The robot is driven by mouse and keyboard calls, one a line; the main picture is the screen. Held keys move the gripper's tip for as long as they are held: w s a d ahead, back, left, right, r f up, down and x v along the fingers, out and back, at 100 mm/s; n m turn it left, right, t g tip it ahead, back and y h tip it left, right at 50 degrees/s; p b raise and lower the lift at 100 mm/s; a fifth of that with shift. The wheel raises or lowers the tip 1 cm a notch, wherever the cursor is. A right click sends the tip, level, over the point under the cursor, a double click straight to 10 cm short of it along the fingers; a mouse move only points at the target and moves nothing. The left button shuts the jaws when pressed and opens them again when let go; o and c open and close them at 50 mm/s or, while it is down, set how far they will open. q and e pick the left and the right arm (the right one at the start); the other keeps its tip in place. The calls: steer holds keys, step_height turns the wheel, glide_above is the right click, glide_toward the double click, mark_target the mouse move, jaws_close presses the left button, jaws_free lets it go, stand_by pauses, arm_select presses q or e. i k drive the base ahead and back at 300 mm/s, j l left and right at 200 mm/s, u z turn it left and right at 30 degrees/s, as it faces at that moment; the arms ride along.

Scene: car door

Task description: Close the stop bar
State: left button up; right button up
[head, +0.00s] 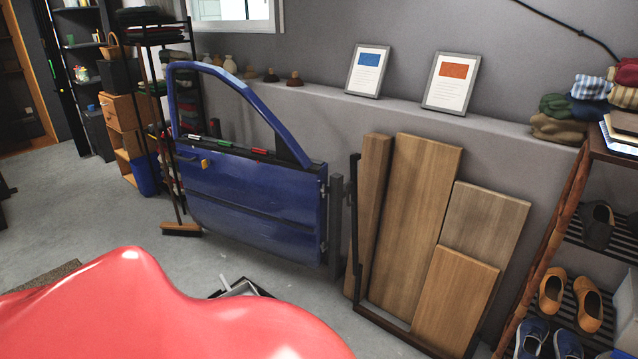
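A blue car door (250,190) stands upright with its window frame at the left of the view's middle, held at its right edge by a dark grey post (336,225). A thin black upright bar (354,230) stands just right of the post, at the left end of the rack of boards. I cannot tell for sure which part is the stop bar. Neither of my grippers is in view.
Wooden boards (415,220) lean in a black-framed rack at the right. A shoe shelf (580,270) stands at the far right. A broom (182,229) stands left of the door. Open floor lies at left.

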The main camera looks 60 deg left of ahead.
mark_target(354, 158)
steer(key=u, duration=1.8)
steer(key=i+l+u, duration=0.1)
steer(key=i, duration=0.3)
steer(key=i+l, duration=0.1)
steer(key=i, duration=0.3)
steer(key=i+l+u, duration=0.15)
steer(key=i, duration=0.25)
